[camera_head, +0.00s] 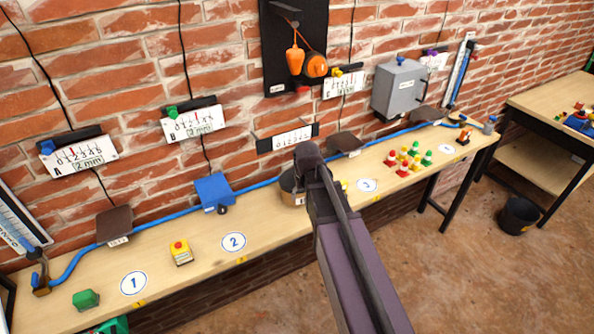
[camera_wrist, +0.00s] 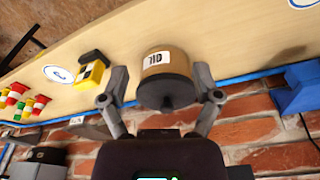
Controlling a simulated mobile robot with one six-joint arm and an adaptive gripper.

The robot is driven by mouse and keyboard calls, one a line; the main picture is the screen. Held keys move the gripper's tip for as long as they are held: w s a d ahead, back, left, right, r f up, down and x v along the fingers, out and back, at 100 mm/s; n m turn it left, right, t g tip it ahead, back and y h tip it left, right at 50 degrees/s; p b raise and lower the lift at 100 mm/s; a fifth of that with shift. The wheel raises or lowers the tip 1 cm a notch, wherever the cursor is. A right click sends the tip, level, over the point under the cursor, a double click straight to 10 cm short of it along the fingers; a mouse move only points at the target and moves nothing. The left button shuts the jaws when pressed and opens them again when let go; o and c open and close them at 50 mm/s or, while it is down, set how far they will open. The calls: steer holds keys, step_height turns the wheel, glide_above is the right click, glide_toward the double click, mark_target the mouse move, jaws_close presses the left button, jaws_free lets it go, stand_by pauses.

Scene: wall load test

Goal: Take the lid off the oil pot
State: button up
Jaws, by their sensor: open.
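The oil pot (camera_wrist: 180,60) is a tan cylinder with a white "OIL" label, upside down in the wrist view. Its dark grey lid (camera_wrist: 168,92) with a small knob is on the pot. My gripper (camera_wrist: 160,80) is open, with one finger on each side of the pot near the lid. Gaps show between the fingers and the lid, though the right finger is very close. In the head view the pot (camera_head: 289,192) stands on the bench near the wall, partly hidden by my arm.
A yellow block (camera_wrist: 93,72) stands beside the pot. A blue box (camera_wrist: 298,88) and blue hose (camera_wrist: 250,75) run near the wall. Several red, yellow and green pieces (camera_head: 405,160) stand farther right on the bench.

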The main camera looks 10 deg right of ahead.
steer(key=w+r+t+p, duration=0.1)
steer(key=w+r+p, duration=0.6)
steer(key=w, duration=0.5)
steer(key=shift+r+t, duration=0.3)
steer(key=shift+r, duration=0.65)
steer(key=shift+a+f, duration=0.1)
steer(key=b+x, duration=0.8)
steer(key=shift+w+f, duration=0.1)
steer(key=shift+f, duration=0.15)
steer(key=shift+b+x, duration=2.55)
steer(key=shift+b, duration=0.2)
steer(key=shift+c, duration=0.2)
jaws_close()
